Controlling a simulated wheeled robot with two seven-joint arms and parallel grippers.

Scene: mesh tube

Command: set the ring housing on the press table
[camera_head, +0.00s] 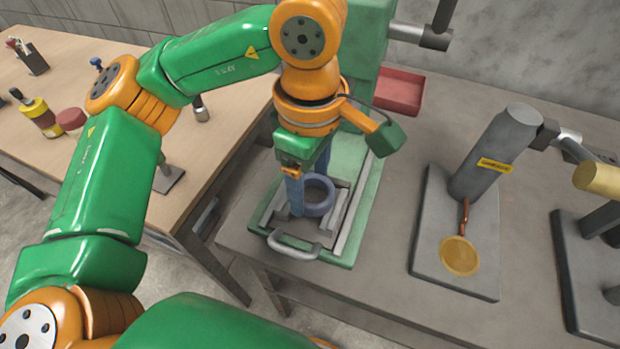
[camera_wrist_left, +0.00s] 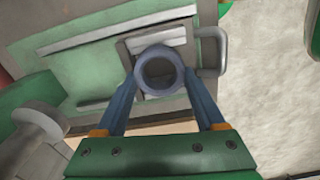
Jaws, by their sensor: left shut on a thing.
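The ring housing (camera_head: 318,196) is a short blue-grey ring with a round hole. It sits between the blue fingers of my left gripper (camera_head: 309,200), which is shut on it. In the left wrist view the ring housing (camera_wrist_left: 160,71) is held between the fingertips of the left gripper (camera_wrist_left: 162,88). The press table (camera_head: 338,222) is a grey plate with raised bars on the green press base. The ring is over this plate; I cannot tell whether it touches it. My right gripper is not in view.
The green press base (camera_head: 362,205) has a grey handle (camera_head: 293,246) at its front. A red tray (camera_head: 399,91) lies behind it. A grey stand (camera_head: 455,270) with a brass disc is to the right. A wooden table (camera_head: 215,115) with bottles is at the left.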

